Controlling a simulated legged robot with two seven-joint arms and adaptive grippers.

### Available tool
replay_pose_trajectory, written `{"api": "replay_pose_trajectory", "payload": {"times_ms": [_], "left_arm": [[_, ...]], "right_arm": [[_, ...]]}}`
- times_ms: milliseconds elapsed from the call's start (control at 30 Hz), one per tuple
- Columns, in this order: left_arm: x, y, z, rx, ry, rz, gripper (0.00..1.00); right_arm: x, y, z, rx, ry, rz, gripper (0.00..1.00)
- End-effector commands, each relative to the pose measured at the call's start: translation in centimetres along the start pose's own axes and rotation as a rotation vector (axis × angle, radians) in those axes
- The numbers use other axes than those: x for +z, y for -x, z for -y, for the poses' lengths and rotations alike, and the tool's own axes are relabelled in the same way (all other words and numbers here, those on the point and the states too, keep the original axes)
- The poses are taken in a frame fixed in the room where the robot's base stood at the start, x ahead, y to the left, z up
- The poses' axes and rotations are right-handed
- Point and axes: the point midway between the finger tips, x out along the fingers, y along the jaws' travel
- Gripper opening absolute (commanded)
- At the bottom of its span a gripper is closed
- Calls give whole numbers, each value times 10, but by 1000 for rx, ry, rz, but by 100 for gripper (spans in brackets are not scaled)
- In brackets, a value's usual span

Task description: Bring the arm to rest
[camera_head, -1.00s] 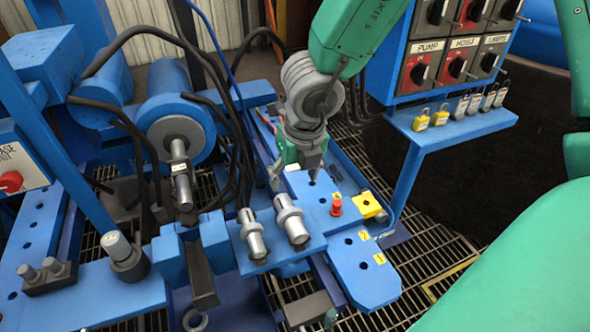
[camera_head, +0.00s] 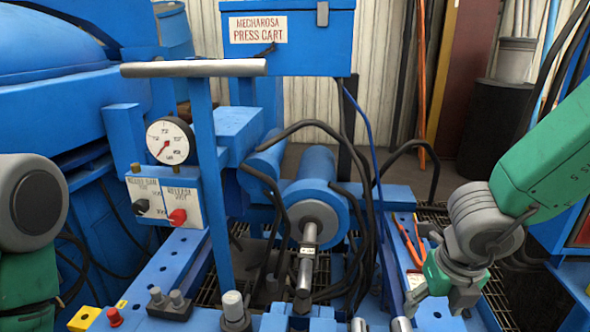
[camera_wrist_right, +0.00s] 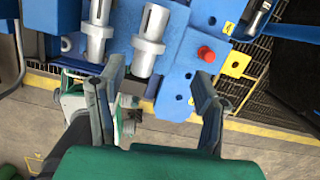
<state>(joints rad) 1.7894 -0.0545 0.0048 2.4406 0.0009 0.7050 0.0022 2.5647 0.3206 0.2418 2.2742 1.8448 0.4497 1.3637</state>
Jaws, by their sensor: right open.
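My right gripper (camera_head: 437,312) is at the lower right of the head view, at the end of my green right arm. Its fingers are apart and I see nothing between them. In the right wrist view its open fingers (camera_wrist_right: 160,80) frame the edge of a blue plate (camera_wrist_right: 215,62) that carries two silver pins (camera_wrist_right: 151,37) and a red knob (camera_wrist_right: 206,54). I cannot tell how high it is above the plate. A part of my left arm shows at the left edge of the head view; its gripper does not show there.
The press cart (camera_head: 283,60) stands ahead, with a gauge (camera_head: 170,141), a valve panel (camera_head: 165,202), a blue cylinder (camera_head: 318,190) and looping black hoses. A yellow tag (camera_wrist_right: 236,64) is by the red knob. Bare floor (camera_wrist_right: 270,150) shows beyond the plate's edge.

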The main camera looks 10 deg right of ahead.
Motion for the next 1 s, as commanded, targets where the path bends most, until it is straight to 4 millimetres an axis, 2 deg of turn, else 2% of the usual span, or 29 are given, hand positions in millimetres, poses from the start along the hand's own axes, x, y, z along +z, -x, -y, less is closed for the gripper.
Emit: {"api": "replay_pose_trajectory", "payload": {"times_ms": [67, 167, 300, 400, 467, 600, 700, 767, 800, 900, 1000], "left_arm": [[0, 5, 0, 0, 0, 0, 53], [0, 13, 0, 0, 0, 0, 53], [-1, 24, 0, 0, 0, 0, 53], [-2, 32, 0, 0, 0, 0, 53], [-2, 37, 0, 0, 0, 0, 53], [-2, 47, 0, 0, 0, 0, 53], [-3, 52, 0, 0, 0, 0, 53], [-3, 54, 0, 0, 0, 0, 53], [-3, 55, 0, 0, 0, 0, 53], [-3, 56, 0, 0, 0, 0, 53], [-3, 57, 0, 0, 0, 0, 53]], "right_arm": [[-12, -14, 12, -54, 177, -24, 58], [-30, -38, 31, -137, 550, -67, 58], [-60, -72, 54, -208, 1194, -154, 58], [-84, -92, 61, -202, 1662, -209, 58], [-101, -103, 62, -174, 1943, -230, 58], [-147, -124, 54, -50, 2562, -218, 58], [-180, -132, 44, 60, 2911, -149, 58], [-196, -134, 39, 119, 3068, -95, 58], [-206, -134, 36, -151, -3126, 60, 58], [-221, -135, 31, -190, -2989, -7, 58], [-226, -136, 29, -200, -2947, -30, 58]]}}
